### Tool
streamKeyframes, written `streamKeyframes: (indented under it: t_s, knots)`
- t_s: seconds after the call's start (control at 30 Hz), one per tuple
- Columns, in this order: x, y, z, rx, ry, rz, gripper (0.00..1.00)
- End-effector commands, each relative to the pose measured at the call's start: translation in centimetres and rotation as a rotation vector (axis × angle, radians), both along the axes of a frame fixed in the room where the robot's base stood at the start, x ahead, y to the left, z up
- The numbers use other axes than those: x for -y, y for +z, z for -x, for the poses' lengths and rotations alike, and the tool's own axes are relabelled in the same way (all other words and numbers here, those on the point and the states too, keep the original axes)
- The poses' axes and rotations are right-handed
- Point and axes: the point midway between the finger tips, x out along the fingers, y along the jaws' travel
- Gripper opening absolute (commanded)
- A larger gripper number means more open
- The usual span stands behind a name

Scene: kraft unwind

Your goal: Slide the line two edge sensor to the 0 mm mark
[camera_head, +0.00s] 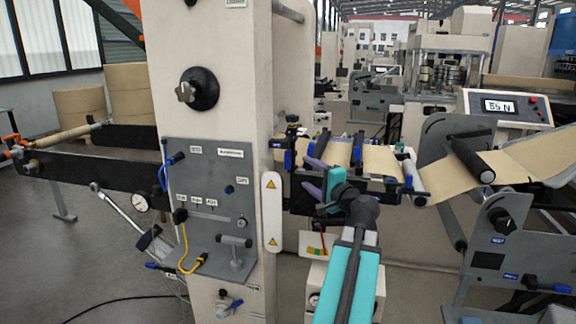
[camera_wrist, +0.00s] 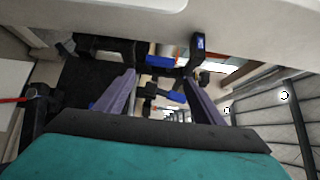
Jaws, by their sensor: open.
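My gripper (camera_head: 308,174) is open, its two purple fingers beside the web path in the head view. In the wrist view the fingers of my gripper (camera_wrist: 160,76) stand apart on either side of a small black fitting with a blue part (camera_wrist: 177,97). This may be the edge sensor; I cannot read a line label on it. No finger visibly touches it. Brown kraft web (camera_head: 380,160) runs over rollers just right of the fingers. The scale and its 0 mm mark cannot be made out. My arm hides part of the frame below the web.
A pale machine column (camera_head: 215,75) with a grey panel (camera_head: 210,160) stands left of the gripper. A white guard strip with warning signs (camera_head: 271,212) is close by. A display box (camera_head: 505,107) stands at the right. Black bars and a blue-marked bracket (camera_wrist: 198,45) crowd the fingers.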

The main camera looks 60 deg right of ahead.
Motion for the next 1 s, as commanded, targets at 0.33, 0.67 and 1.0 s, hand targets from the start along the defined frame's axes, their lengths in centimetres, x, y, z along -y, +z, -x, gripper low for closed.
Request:
streamKeyframes:
  t_s: [0.33, 0.67, 1.0]
  knots:
    - [0.2, 0.1, -0.2, 0.000, 0.000, 0.000, 0.62]
    - [1.6, 0.1, -2.8, -0.001, 0.001, 0.000, 0.62]
    - [3.6, 0.2, -6.4, 0.000, -0.001, -0.001, 0.62]
